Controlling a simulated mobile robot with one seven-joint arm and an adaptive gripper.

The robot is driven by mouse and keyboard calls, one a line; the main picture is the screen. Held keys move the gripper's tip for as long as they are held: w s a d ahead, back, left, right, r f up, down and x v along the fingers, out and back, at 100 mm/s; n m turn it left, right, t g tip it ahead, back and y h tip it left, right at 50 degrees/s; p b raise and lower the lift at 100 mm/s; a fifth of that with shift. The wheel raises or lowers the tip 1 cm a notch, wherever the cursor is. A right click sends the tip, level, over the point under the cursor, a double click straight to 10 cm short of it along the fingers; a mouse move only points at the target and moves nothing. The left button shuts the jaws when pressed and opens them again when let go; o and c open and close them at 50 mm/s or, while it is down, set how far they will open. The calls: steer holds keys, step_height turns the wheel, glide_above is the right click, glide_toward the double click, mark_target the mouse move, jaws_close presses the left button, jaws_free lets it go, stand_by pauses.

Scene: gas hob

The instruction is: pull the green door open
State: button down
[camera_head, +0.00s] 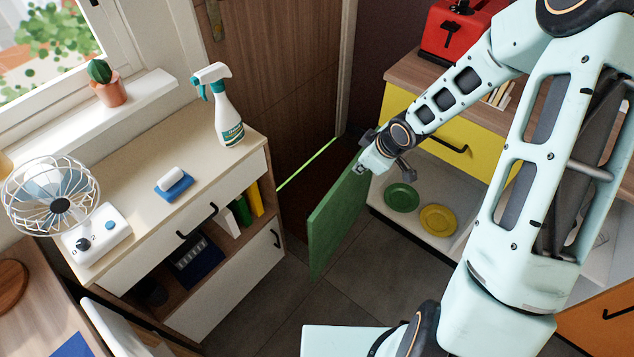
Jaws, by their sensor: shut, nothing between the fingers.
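The green door (338,222) is in the middle of the camera_head view. It stands upright, swung out at an angle, with a dark brown space (305,192) and a thin bright green edge (308,163) behind and left of it. I see no handle on the side of the door that shows. My gripper (378,163) is at the door's upper right corner, at the end of my pale arm reaching in from the right. It is shut with nothing in it. Its fingertips are small and partly hidden, so I cannot tell whether they touch the door.
A white cabinet (262,240) with a spray bottle (230,120), sponge (173,186) and fan (60,203) stands left. Right of the door, an open shelf holds a green plate (402,197) and a yellow plate (439,219) under a yellow drawer (470,145). Tiled floor (290,300) is clear in front.

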steer(key=s+a+f+g+y, duration=0.1)
steer(key=s+a+f+g, duration=0.2)
steer(key=s, duration=0.9)
steer(key=w+a+r+b+x, duration=0.1)
steer(key=b+x, duration=0.4)
steer(key=x, duration=0.7)
steer(key=shift+w+a+f+t+b, duration=0.3)
steer(key=shift+w+a+b, duration=0.1)
steer(key=shift+a, duration=0.3)
steer(key=w+a+m+t+h+b, duration=0.1)
steer(key=w+a+m+b, duration=0.3)
steer(key=w+a+b, duration=0.5)
steer(key=w+a, duration=0.2)
steer(key=a, duration=0.3)
steer(key=shift+a+m+b, duration=0.25)
steer(key=shift+m+b, duration=0.05)
steer(key=shift+m, duration=0.1)
steer(key=shift+s+d, duration=0.1)
